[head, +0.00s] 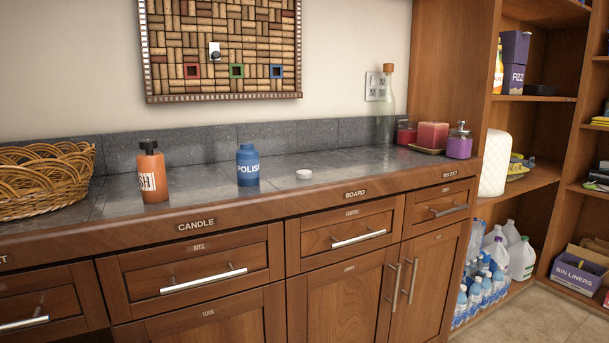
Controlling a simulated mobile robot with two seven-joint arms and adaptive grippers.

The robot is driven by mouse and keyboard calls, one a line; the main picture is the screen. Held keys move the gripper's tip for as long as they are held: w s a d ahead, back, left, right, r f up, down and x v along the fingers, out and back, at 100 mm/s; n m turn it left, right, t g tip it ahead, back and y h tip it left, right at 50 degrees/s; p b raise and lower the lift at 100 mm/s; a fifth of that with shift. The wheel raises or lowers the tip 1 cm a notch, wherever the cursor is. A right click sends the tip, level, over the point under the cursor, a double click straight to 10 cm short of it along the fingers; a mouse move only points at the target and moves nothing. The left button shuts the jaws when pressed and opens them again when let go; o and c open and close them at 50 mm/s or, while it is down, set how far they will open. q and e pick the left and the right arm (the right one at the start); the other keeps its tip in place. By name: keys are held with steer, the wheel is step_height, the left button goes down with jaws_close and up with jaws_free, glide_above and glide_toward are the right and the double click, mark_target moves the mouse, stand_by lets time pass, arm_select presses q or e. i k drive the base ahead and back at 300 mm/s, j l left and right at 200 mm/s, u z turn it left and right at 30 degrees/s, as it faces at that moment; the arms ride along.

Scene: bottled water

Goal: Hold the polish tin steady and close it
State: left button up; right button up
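The polish tin (248,168) is a blue bottle-shaped container with "POLISH" lettered on its side. It stands upright on the tiled counter in the head view. A small round white cap (304,174) lies on the counter to its right, apart from it. Whether the top of the tin is open is too small to tell. Neither of my grippers shows in this view.
An orange bottle (152,172) with a dark top stands left of the tin, and a wicker basket (45,181) sits farther left. Candles (432,136), jars and a corked glass bottle (386,110) stand at the right. The counter around the tin and cap is clear.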

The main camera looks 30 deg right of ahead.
mark_target(247, 162)
steer(key=l+u, duration=0.15)
steer(key=u, duration=0.55)
steer(key=l+u, duration=0.35)
steer(key=l, duration=0.2)
steer(key=k+l+u, duration=0.15)
steer(key=l+u, duration=0.2)
steer(key=l, duration=0.2)
steer(key=k+l, duration=0.1)
steer(key=l, duration=0.25)
steer(key=k+l+u, duration=0.1)
steer(key=l, duration=0.3)
steer(key=k+l, duration=0.1)
steer(key=l, duration=0.25)
steer(key=k+l, duration=0.1)
steer(key=l, duration=0.25)
steer(key=k+l+u, duration=0.1)
steer(key=l, duration=0.25)
steer(key=k+l, duration=0.15)
steer(key=l, duration=0.25)
steer(key=u, duration=0.05)
